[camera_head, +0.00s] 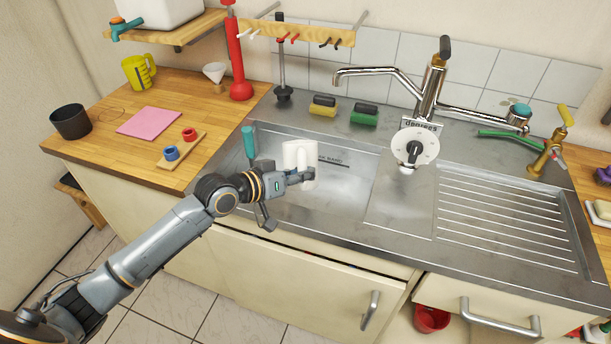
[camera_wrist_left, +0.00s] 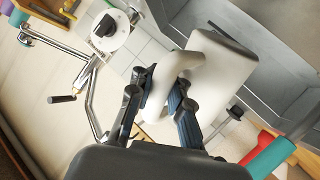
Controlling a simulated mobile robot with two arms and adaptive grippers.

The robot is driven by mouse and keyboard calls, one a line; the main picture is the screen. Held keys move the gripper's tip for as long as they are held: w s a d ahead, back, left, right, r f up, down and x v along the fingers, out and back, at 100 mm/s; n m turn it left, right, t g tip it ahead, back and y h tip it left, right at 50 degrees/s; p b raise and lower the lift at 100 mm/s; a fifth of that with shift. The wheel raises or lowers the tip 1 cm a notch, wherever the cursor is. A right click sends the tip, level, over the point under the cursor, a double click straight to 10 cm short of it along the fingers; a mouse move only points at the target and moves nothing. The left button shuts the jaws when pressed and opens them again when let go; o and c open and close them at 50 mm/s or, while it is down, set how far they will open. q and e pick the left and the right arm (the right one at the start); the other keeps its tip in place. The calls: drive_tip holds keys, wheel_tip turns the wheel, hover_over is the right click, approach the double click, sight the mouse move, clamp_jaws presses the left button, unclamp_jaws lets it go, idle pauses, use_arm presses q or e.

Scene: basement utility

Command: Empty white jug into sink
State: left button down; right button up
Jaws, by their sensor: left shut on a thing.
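The white jug (camera_head: 299,157) is held over the left part of the steel sink basin (camera_head: 345,192). My left gripper (camera_head: 298,177) is shut on its handle, with the arm coming in over the front edge of the counter. In the left wrist view, the finger pads (camera_wrist_left: 168,105) close on the looped white handle (camera_wrist_left: 163,82), and the jug's body (camera_wrist_left: 222,68) stands beyond them. I cannot see inside the jug, and no stream of liquid shows. The exact tilt of the jug is hard to tell. My right gripper is not in view.
A chrome tap (camera_head: 375,71) and a white dial (camera_head: 415,146) stand behind and right of the basin. A teal handle (camera_head: 248,142) rises close left of the jug. Sponges (camera_head: 322,106) lie behind the basin. The ribbed drainboard (camera_head: 510,218) on the right is clear.

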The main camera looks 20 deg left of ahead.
sight(309, 185)
use_arm(q)
drive_tip(key=shift+f+t, duration=0.2)
drive_tip(key=shift+t, duration=0.1)
drive_tip(key=shift+r, duration=0.2)
drive_tip(key=shift+r+p, duration=0.2)
drive_tip(key=shift+p, duration=0.4)
drive_tip(key=shift+f, duration=0.1)
drive_tip(key=shift+d+f, duration=0.2)
drive_tip(key=shift+f, duration=0.3)
drive_tip(key=f+t+b, duration=0.1)
drive_tip(key=b, duration=0.1)
drive_tip(key=f+m+t+b, duration=0.1)
drive_tip(key=b, duration=0.2)
drive_tip(key=w+f+m+t+y+b, duration=0.1)
drive_tip(key=b, duration=0.2)
drive_tip(key=shift+d+f, duration=0.3)
drive_tip(key=shift+w+f+m+t+b, duration=0.2)
drive_tip(key=shift+m+t+b, duration=0.15)
drive_tip(key=shift+b, duration=0.35)
drive_tip(key=shift+a+f+m+h+b, duration=0.45)
drive_tip(key=shift+h+b, duration=0.15)
drive_tip(key=shift+b, duration=0.55)
drive_tip(key=shift+a+m+h+b, duration=0.3)
drive_tip(key=shift+m+b, duration=0.2)
drive_tip(key=shift+b, duration=0.5)
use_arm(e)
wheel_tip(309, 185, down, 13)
